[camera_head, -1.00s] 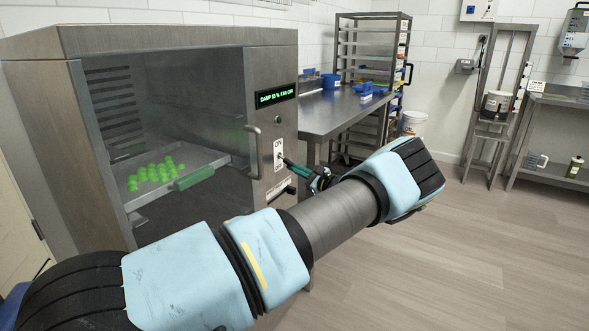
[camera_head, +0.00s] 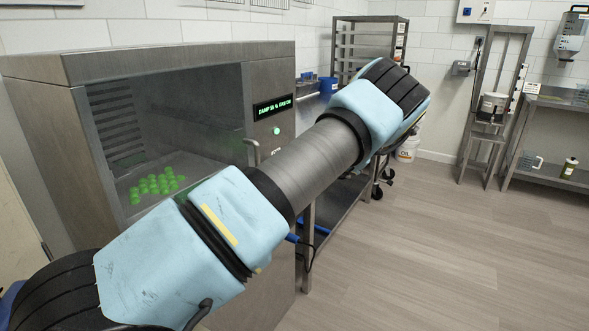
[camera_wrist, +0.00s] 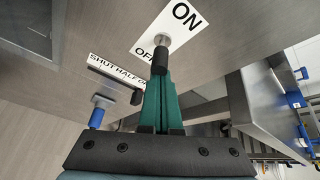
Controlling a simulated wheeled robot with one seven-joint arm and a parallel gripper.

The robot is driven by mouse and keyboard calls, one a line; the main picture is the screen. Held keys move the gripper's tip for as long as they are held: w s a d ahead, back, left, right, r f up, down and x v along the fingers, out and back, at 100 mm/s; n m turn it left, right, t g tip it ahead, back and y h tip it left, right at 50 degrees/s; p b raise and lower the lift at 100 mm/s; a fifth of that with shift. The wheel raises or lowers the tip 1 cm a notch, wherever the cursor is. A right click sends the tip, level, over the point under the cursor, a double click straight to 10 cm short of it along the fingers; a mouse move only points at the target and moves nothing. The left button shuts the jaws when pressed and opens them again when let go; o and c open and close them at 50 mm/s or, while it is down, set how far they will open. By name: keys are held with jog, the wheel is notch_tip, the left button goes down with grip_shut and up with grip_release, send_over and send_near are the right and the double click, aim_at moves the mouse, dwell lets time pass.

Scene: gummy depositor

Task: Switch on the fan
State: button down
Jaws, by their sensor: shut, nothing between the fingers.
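The steel cabinet's fan switch (camera_wrist: 161,58) is a small toggle with a dark tip on a white ON/OFF plate (camera_wrist: 178,25) in the wrist view. My gripper (camera_wrist: 157,82) has its green fingers shut and empty, with their tips right at the toggle's dark tip; I cannot tell whether they touch. In the head view my arm hides the gripper and the switch. The cabinet's display (camera_head: 272,107) reads "DAMP", a percentage and "FAN ON" in green. A round lamp (camera_head: 277,131) below it glows green.
A blue-handled slider (camera_wrist: 97,117) sits beside a SHUT/HALF/OPEN label (camera_wrist: 117,70). Several green gummies (camera_head: 156,184) lie in the cabinet behind its glass front. A steel table (camera_head: 312,107) stands to the right of the cabinet. The floor at right is clear.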

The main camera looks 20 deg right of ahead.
jog(key=shift+r+g+h, duration=0.25)
jog(key=shift+g+h, duration=0.15)
jog(key=shift+r, duration=0.1)
jog(key=shift+r+p, duration=0.65)
jog(key=shift+r, duration=0.1)
